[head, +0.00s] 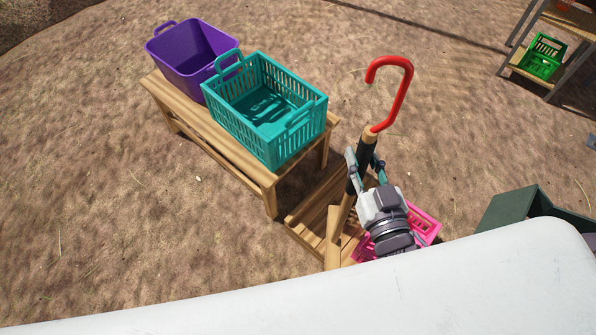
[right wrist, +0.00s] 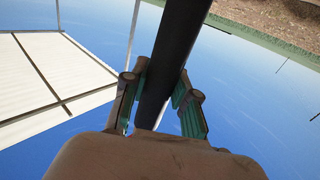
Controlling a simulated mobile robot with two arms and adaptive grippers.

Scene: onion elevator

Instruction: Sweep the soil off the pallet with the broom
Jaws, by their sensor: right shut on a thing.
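My right gripper (head: 364,166) is shut on the black grip of the broom (head: 345,212). The broom has a wooden shaft and a red hooked top end, and stands tilted over the pallet. In the right wrist view the dark shaft (right wrist: 176,48) runs between the fingers of the right gripper (right wrist: 161,90). The slatted wooden pallet (head: 304,221) lies on the ground below, partly covered by the gripper and my white body. The broom's lower end is hidden, and I cannot make out soil on the pallet. My left gripper is not in view.
A wooden bench (head: 225,160) left of the pallet carries a purple tub (head: 190,55) and a teal crate (head: 250,125). A pink crate (head: 425,225) is beside the gripper. A dark green box (head: 508,210) stands right. A green crate (head: 543,55) sits on a far rack.

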